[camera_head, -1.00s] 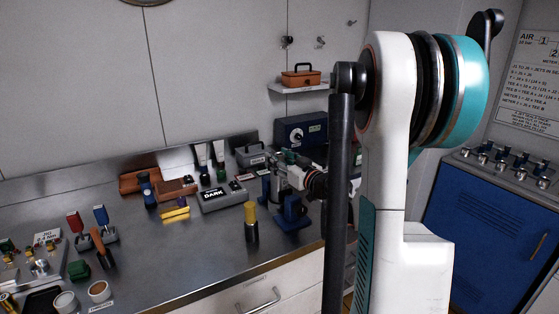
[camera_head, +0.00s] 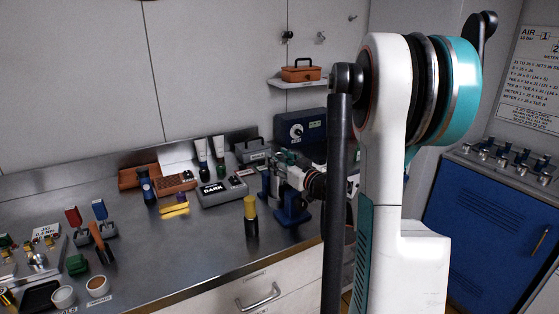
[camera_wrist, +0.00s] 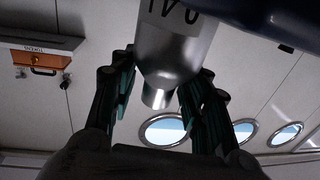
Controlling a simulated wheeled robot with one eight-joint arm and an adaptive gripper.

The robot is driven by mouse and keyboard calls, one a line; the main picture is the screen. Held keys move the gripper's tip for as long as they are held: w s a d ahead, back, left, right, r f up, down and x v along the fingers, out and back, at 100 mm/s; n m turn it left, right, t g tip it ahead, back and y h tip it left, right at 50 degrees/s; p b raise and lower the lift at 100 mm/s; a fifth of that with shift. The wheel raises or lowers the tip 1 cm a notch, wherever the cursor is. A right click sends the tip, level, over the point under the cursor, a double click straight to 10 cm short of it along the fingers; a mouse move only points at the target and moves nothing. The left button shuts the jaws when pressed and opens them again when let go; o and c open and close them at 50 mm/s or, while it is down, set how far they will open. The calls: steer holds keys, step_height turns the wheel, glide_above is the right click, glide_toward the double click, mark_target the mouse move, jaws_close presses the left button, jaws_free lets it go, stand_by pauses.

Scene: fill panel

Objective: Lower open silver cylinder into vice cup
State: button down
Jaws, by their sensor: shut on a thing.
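A silver cylinder (camera_wrist: 175,55) with dark lettering and a narrower neck shows at the top middle of the wrist view. My gripper (camera_wrist: 150,85) is shut on it, with a dark, green-lined finger on each side. In the head view my gripper (camera_head: 283,166) is small, above the blue vice (camera_head: 292,213) near the right end of the bench. There the cylinder is hard to pick out among the fingers. I cannot see into the vice cup or tell whether the cylinder touches it. A dark blue part (camera_wrist: 265,15) at the top right of the wrist view is close to the cylinder.
A yellow-capped dark bottle (camera_head: 250,218) stands left of the vice, near the bench's front edge. The DARK box (camera_head: 222,193) and a blue instrument (camera_head: 302,129) are behind. A wall shelf (camera_head: 298,83) carries an orange box. The front middle of the bench is clear.

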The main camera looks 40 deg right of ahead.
steer(key=shift+f, duration=0.3)
steer(key=c, duration=0.8)
jaws_free()
steer(key=s, duration=0.4)
steer(key=s+a, duration=0.1)
steer(key=s, duration=0.7)
steer(key=shift+a, duration=0.15)
